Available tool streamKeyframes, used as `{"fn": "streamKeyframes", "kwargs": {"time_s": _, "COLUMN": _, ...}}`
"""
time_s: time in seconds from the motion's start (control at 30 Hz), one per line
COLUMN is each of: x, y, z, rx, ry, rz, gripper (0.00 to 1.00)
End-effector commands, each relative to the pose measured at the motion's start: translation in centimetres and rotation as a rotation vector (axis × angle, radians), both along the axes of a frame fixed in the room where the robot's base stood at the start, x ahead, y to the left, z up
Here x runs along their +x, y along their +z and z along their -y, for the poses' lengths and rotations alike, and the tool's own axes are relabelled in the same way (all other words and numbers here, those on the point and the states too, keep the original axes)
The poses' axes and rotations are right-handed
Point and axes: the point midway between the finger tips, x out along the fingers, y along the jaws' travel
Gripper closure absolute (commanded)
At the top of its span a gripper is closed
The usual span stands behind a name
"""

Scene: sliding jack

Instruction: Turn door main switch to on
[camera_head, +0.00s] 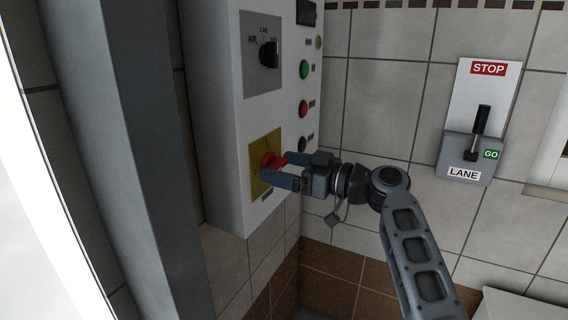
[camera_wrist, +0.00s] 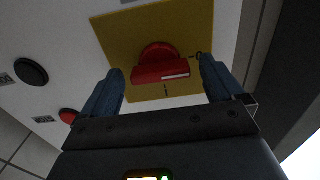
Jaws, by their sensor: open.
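The door main switch is a red rotary knob (camera_head: 272,161) on a yellow plate (camera_head: 256,179), low on a white control panel (camera_head: 228,120). In the wrist view the red knob (camera_wrist: 160,65) is close ahead, with its handle bar lying nearly across the picture. The yellow plate (camera_wrist: 122,38) is behind it, with small marks at the right and below the knob. My gripper (camera_head: 279,170) is open, with its blue fingers on either side of the knob. In the wrist view my gripper's fingertips (camera_wrist: 160,75) flank the handle with gaps at both sides; I see no contact.
Above on the panel are a black selector (camera_head: 268,54), a green button (camera_head: 304,69), a red button (camera_head: 303,108) and a black button (camera_head: 302,144). A lane lever box (camera_head: 468,158) is on the tiled wall at right. A grey post (camera_head: 140,150) stands at left.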

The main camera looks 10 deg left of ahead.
Motion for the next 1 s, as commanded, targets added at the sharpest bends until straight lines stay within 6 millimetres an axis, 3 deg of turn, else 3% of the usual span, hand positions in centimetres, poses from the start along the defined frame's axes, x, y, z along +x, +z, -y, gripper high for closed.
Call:
{"fn": "streamKeyframes", "kwargs": {"time_s": 0.33, "x": 0.19, "y": -0.03, "z": -0.44, "rx": 0.000, "ry": -0.001, "rz": 0.000, "gripper": 0.05}}
{"fn": "streamKeyframes", "kwargs": {"time_s": 0.9, "x": 0.18, "y": -0.03, "z": -0.41, "rx": 0.000, "ry": -0.001, "rz": 0.000, "gripper": 0.60}}
{"fn": "streamKeyframes", "kwargs": {"time_s": 1.0, "x": 0.18, "y": -0.04, "z": -0.41, "rx": 0.000, "ry": -0.001, "rz": -0.001, "gripper": 0.61}}
